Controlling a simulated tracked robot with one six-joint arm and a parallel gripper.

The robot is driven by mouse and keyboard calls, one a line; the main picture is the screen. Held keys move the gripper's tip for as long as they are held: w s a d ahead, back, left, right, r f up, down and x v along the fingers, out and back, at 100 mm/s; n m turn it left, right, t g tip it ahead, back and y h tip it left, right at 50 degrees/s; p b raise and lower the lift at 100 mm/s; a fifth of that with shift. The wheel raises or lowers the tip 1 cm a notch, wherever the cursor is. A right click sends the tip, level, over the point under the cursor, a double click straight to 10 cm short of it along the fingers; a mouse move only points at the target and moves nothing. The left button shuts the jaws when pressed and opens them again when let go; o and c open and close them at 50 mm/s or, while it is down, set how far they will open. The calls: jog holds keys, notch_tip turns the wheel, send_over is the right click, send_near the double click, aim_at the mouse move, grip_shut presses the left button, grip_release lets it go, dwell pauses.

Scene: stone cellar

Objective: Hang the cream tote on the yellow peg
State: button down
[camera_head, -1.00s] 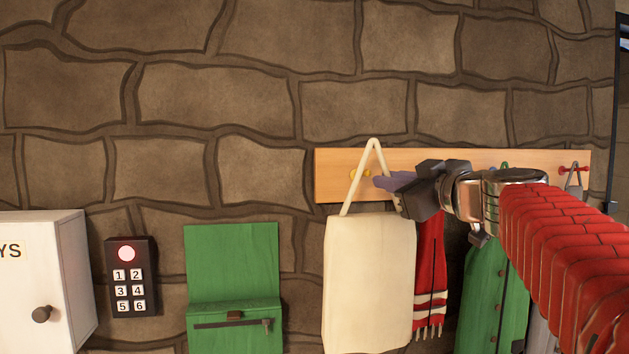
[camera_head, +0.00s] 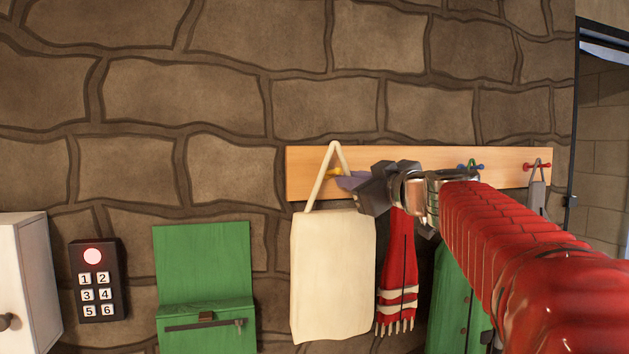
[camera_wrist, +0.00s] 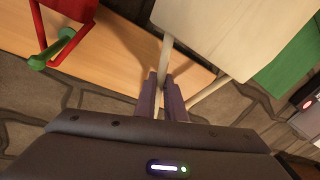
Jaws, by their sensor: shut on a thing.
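The cream tote (camera_head: 332,275) hangs upright in front of the wall from its pale strap loop; it also shows in the wrist view (camera_wrist: 235,30). My gripper (camera_head: 350,182) is shut on the right side of the strap, below the loop's top; its fingers (camera_wrist: 163,90) pinch the strap in the wrist view. The yellow peg (camera_head: 334,171) shows inside the loop's triangle in the head view, under its top and partly hidden by a finger. I cannot tell whether the peg passes through the loop. The peg is not visible in the wrist view.
The wooden rack (camera_head: 305,175) runs along the stone wall. A red scarf (camera_head: 398,270) hangs just right of the tote, by a green peg (camera_wrist: 52,60). A green coat (camera_head: 452,295) hangs farther right. A green box (camera_head: 203,290) and keypad (camera_head: 98,280) are left.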

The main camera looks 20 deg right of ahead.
jog(key=shift+w+f, duration=0.25)
jog(key=shift+f, duration=0.45)
jog(key=shift+w+f, duration=0.2)
jog(key=shift+f, duration=0.5)
jog(key=c, duration=1.8)
grip_release()
jog(key=shift+o, duration=0.2)
